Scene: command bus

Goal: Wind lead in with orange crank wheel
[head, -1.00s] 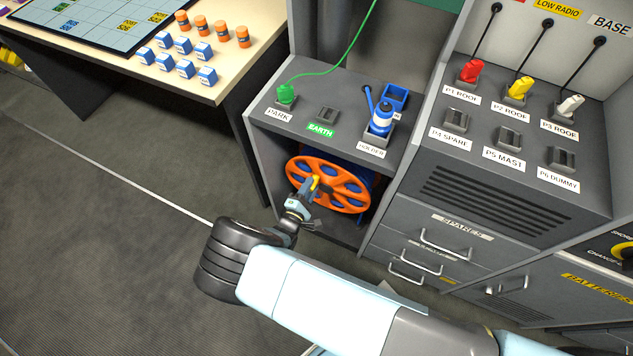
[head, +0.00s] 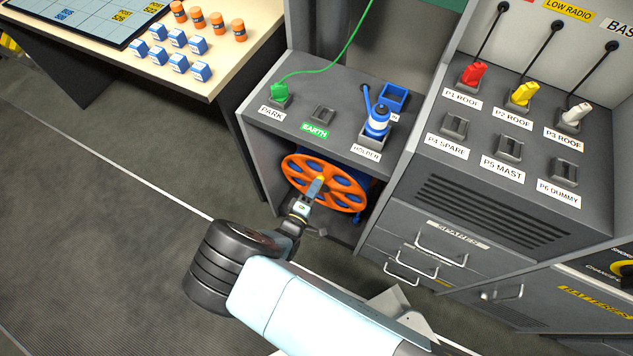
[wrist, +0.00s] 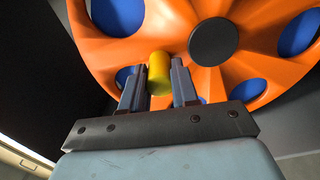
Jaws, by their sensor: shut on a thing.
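The orange crank wheel (head: 340,190) stands upright in the open bay under the grey bench, with a blue drum (head: 368,176) behind it. In the wrist view the wheel (wrist: 262,72) fills the upper part, with a dark round hub and blue showing through its holes. Its yellow crank knob (wrist: 159,72) sits between the fingers of my gripper (wrist: 160,88), which is shut on it. In the head view my gripper (head: 312,194) is at the wheel's lower left. A green lead (head: 335,62) runs up from a green plug (head: 279,91) in the PARK socket.
The bay's side walls close in around the wheel. On the bench stand an empty EARTH socket (head: 321,114) and a blue-and-white bottle in the holder (head: 377,122). Drawers (head: 425,245) with handles are to the right. Open floor (head: 90,230) lies left.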

